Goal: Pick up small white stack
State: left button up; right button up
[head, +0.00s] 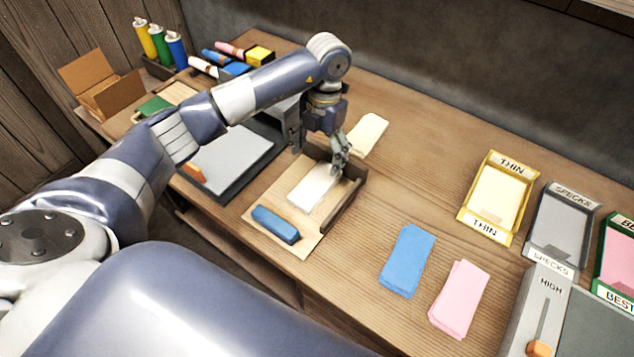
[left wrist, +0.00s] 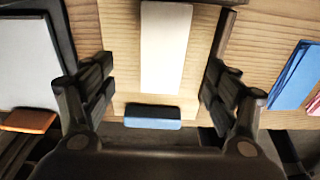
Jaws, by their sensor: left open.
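The small white stack (head: 312,188) lies flat on a light wooden board (head: 297,243) in the middle of the table. A blue block (head: 275,224) lies on the same board, at the stack's near end. My left gripper (head: 340,163) is just above the far end of the stack in the head view. In the left wrist view the gripper (left wrist: 160,95) is open, with its fingers apart on either side of the white stack (left wrist: 165,50) and nothing between them held. The blue block (left wrist: 152,117) shows below the stack there. My right gripper is not in view.
A raised dark wooden edge (head: 343,205) borders the board on the right. A cream stack (head: 368,133), a blue stack (head: 407,260) and a pink stack (head: 460,299) lie nearby. A yellow THIN tray (head: 464,214) and a grey SPECKS tray (head: 530,241) stand at right.

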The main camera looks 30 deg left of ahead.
aim_at(316, 183)
pick_arm(q)
jog(key=f, duration=0.3)
jog(key=shift+s+f+p, duration=0.15)
jog(key=shift+s+p, duration=0.1)
jog(key=shift+p, duration=0.05)
jog(key=f+p, duration=0.1)
jog(key=f, duration=0.1)
jog(key=s+f+p, duration=0.1)
jog(key=f, duration=0.1)
jog(key=shift+d+f, duration=0.1)
jog(key=shift+f, duration=0.6)
jog(key=c, duration=1.3)
jog(key=shift+r, duration=0.1)
